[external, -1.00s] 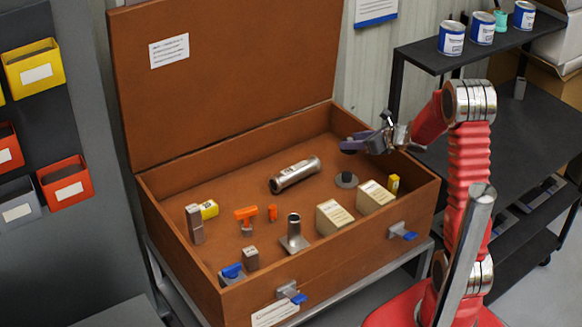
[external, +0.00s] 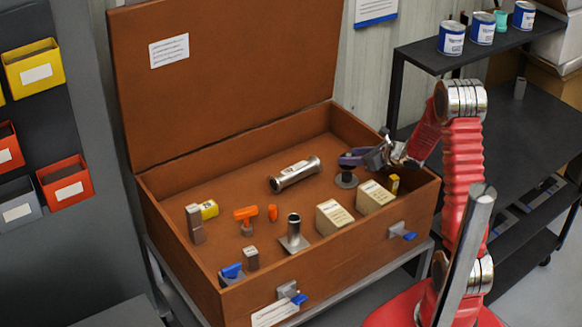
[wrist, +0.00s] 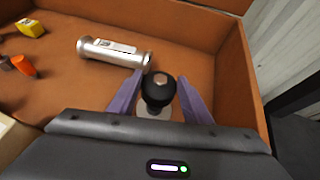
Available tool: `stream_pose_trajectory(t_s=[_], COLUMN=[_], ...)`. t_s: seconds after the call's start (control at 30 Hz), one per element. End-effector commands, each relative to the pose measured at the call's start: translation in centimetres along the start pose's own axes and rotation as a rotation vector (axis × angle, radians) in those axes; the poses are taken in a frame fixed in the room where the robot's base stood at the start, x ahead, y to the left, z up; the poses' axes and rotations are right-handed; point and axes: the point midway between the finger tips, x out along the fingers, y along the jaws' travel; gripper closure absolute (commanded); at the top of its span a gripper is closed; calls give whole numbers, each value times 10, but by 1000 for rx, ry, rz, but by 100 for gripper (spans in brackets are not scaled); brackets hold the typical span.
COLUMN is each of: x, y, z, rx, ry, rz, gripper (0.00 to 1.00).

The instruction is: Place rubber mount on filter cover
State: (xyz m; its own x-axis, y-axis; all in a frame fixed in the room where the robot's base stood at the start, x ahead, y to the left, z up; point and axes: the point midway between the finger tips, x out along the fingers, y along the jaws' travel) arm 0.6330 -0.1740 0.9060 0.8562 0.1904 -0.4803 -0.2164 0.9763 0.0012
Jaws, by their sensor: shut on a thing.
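The rubber mount (wrist: 157,92), a round black piece with a pale metal stud on top, is held between the purple fingers of my gripper (wrist: 160,82). In the external view my gripper (external: 348,158) reaches over the box's right side, with the mount below its fingertips. The filter cover seems to be the round grey disc (external: 341,183) on the box floor. In the wrist view a grey surface (wrist: 146,117) shows under the mount, partly hidden by it and by my gripper. I cannot tell whether the mount touches the disc.
The brown lidded box (external: 160,215) has raised walls close to my arm. A silver cylinder (external: 296,174) lies left of the disc. The floor behind the disc is clear.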

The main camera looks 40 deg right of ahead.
Motion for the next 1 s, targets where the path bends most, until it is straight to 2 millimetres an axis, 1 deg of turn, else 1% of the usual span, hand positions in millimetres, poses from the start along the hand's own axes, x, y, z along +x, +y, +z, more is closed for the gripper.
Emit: stream_pose_trajectory(t_s=[0.13, 0.3, 0.4, 0.83, 0.87, 1.0], x=[3, 13, 17, 19, 19, 19], y=[0, 0, 0, 0, 0, 0], z=[-6, -24, -31, -35, -35, -35], rx=[2, 3, 2, 1, 1, 1], ry=[1, 2, 1, 0, 1, 1], rz=[0, 1, 0, 0, 0, 0], gripper=[80, 80, 80, 80, 53, 43])
